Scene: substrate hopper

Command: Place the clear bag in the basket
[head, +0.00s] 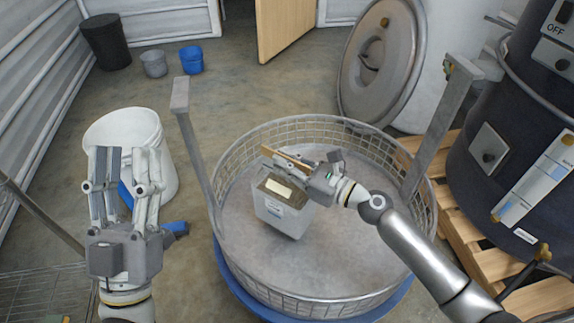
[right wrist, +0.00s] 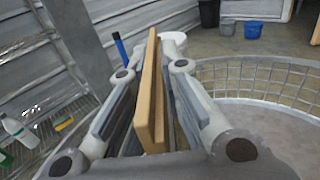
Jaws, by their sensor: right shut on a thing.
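The clear bag (head: 283,214) is a pale, boxy, see-through bag with brown contents near its top and a light label. It is inside the round wire basket (head: 232,172), left of the middle, over the grey floor of the basket. Whether it touches that floor is hard to tell. My right gripper (head: 290,163) is shut on the tan, flat top piece of the bag. In the right wrist view this tan piece (right wrist: 151,95) stands between the two fingers. My left gripper (head: 124,158) is open and empty, left of the basket, in front of a white bucket.
The white bucket (head: 150,128) stands left of the basket, with a blue tool (head: 176,228) near it. A metal post (head: 194,150) rises at the basket's left, another (head: 436,125) at its right. A dark drum (head: 520,130) on a wooden pallet (head: 460,208) stands at the right.

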